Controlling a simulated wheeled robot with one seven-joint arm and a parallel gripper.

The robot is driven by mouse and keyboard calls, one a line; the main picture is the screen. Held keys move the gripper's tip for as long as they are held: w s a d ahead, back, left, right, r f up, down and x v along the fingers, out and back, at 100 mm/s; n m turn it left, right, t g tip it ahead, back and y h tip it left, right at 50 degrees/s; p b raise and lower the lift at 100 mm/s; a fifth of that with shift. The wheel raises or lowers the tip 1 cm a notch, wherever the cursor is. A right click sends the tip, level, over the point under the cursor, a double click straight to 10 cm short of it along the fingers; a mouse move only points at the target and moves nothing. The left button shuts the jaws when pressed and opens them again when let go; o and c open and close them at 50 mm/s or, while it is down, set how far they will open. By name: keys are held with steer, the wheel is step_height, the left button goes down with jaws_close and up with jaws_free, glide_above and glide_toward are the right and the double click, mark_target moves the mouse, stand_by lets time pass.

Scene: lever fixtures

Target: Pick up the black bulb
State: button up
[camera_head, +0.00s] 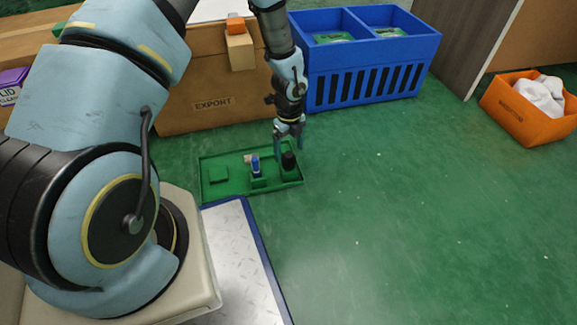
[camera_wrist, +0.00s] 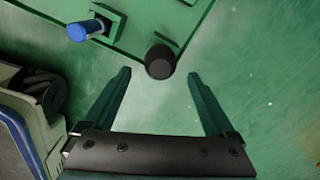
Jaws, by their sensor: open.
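The black bulb (camera_head: 289,161) stands at the right end of a green tray (camera_head: 212,193) on the floor. In the wrist view the black bulb (camera_wrist: 160,61) shows from above as a dark round knob, just beyond the fingertips and between their lines. My gripper (camera_head: 289,137) is above the right end of the tray, pointing down. In the wrist view my gripper (camera_wrist: 160,73) has its two fingers wide apart with nothing between them. Whether a finger touches the bulb cannot be told.
A blue-topped lever (camera_head: 255,165) stands on the tray left of the bulb, also in the wrist view (camera_wrist: 82,31). A cardboard box (camera_head: 200,80) and blue crate (camera_head: 365,85) stand behind. An orange bin (camera_head: 520,120) is far right. The green floor right of the tray is clear.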

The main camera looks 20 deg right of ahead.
mark_target(289, 154)
steer(key=f+b, duration=0.1)
steer(key=f, duration=0.1)
steer(key=f+b, duration=0.1)
steer(key=f, duration=0.1)
steer(key=f+b, duration=0.2)
steer(key=shift+w+a+f, duration=0.1)
steer(key=shift+w+f, duration=0.15)
steer(key=shift+r, duration=0.1)
steer(key=c, duration=1.4)
steer(key=shift+r, duration=0.1)
